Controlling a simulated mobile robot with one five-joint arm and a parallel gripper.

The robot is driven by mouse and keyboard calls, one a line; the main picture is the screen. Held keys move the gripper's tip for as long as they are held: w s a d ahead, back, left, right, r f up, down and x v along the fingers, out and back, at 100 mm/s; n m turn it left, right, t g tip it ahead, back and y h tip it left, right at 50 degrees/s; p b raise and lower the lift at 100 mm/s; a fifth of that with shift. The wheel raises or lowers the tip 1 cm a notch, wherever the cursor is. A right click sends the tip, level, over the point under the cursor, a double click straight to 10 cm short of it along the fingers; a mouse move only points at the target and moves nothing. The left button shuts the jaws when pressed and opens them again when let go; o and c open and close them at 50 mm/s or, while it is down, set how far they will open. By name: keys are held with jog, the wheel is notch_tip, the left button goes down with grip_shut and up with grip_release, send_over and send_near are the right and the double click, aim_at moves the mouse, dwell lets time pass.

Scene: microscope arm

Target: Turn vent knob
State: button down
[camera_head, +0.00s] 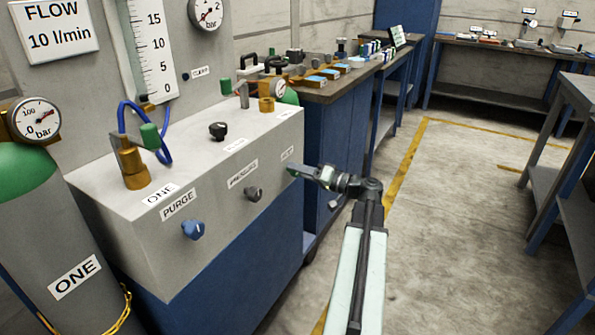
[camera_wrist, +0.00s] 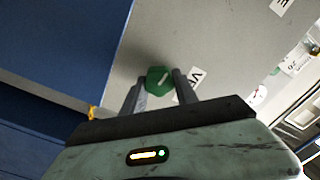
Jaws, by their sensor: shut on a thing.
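The vent knob (camera_wrist: 157,79) is green with a pale line on it and sits on the grey panel in the wrist view. My gripper (camera_wrist: 160,83) has a finger on each side of it and is shut on it. Part of a label (camera_wrist: 188,88) beside it reads "V". In the head view my gripper (camera_head: 302,172) is at the right end of the cabinet's front face, just below the vent label (camera_head: 287,153). There my gripper mostly hides the knob.
A gas cylinder (camera_head: 75,250) stands at far left. A bench (camera_head: 335,90) stands behind; the floor (camera_head: 440,230) to the right is clear.

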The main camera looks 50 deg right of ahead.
dwell(0.4)
jog(key=c, duration=0.9)
grip_release()
jog(key=shift+c, duration=0.2)
jog(key=v, duration=0.8)
jog(key=shift+a, duration=0.1)
